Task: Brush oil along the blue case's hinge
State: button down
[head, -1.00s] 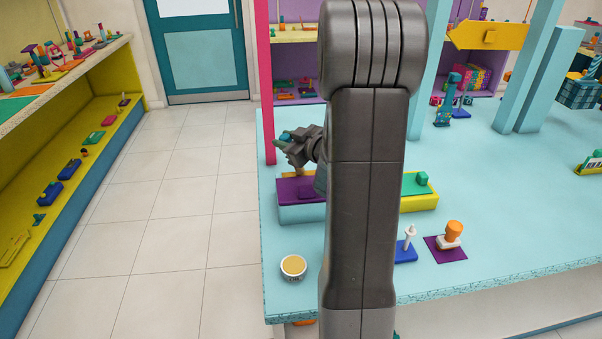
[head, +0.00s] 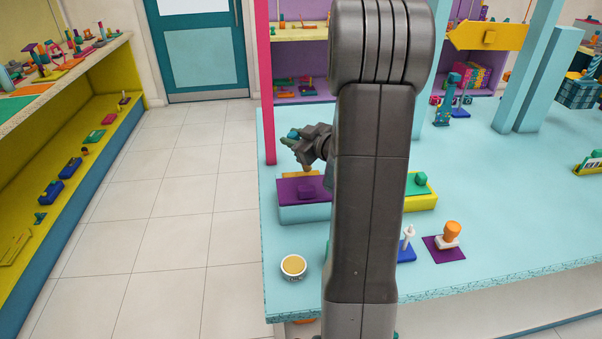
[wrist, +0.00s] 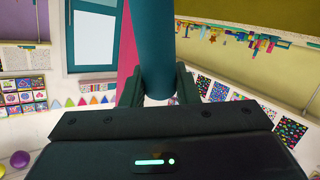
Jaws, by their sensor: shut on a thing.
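A light-blue case (head: 303,214) with a purple top and a small purple block on it stands near the table's left end in the head view. My gripper (head: 296,145) is above the case's far side, apart from it. It is shut on a teal cylindrical handle (wrist: 157,50), which stands between the two fingers in the wrist view. A white cup (head: 293,278) with yellow contents stands in front of the case.
My arm hides the table's middle. To its right are a yellow box with a green top (head: 420,188), a blue base with a white post (head: 407,248) and an orange-topped item on a purple mat (head: 450,236). A pink post (head: 266,90) rises at the table's left edge.

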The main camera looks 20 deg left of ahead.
jog(key=shift+w+d, duration=0.3)
jog(key=shift+d, duration=0.3)
jog(key=shift+f, duration=0.15)
jog(key=shift+f+b, duration=0.4)
jog(key=shift+f, duration=0.05)
jog(key=shift+w+d+r+p, duration=0.1)
jog(key=shift+w+d+p, duration=0.15)
jog(key=shift+d, duration=0.25)
jog(key=shift+w+d+r+p, duration=0.1)
jog(key=shift+w+d+p, duration=0.15)
jog(key=shift+d, duration=0.4)
jog(key=shift+f, duration=0.1)
jog(key=shift+f, duration=0.1)
